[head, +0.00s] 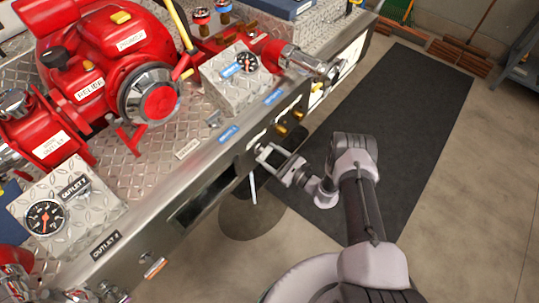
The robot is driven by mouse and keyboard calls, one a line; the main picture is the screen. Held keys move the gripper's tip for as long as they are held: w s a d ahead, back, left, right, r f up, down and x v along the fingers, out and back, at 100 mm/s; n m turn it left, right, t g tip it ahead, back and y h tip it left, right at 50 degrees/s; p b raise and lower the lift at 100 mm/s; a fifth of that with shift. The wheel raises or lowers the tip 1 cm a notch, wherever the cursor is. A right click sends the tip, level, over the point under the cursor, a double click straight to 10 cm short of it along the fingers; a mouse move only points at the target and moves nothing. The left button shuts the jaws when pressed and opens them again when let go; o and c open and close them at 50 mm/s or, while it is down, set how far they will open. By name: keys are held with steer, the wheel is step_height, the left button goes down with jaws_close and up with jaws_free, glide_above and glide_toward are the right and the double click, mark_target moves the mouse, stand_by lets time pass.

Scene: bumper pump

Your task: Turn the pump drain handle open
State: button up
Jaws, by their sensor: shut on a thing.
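My gripper (263,155) reaches the front face of the metal bumper (205,158) from the right. Its two light fingers are shut around a small part on that face, which I take to be the pump drain handle. The fingers largely hide it, so I cannot tell its exact angle. A thin pale rod (253,188) hangs down just below the fingers; I cannot tell whether it belongs to the handle.
Brass knobs (282,131) sit close to the right of my gripper on the same face. A red pump (115,45) and gauge boxes (62,208) stand on the bumper top. A dark mat (405,105) lies on the open floor to the right.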

steer(key=shift+n, duration=1.2)
steer(key=o, duration=1.4)
steer(key=shift+c, duration=0.2)
steer(key=p+v, duration=0.4)
steer(key=v, duration=1.3)
steer(key=shift+s+p, duration=0.25)
steer(key=shift+p, duration=0.1)
steer(key=shift+d+f, duration=0.1)
steer(key=shift+d, duration=0.05)
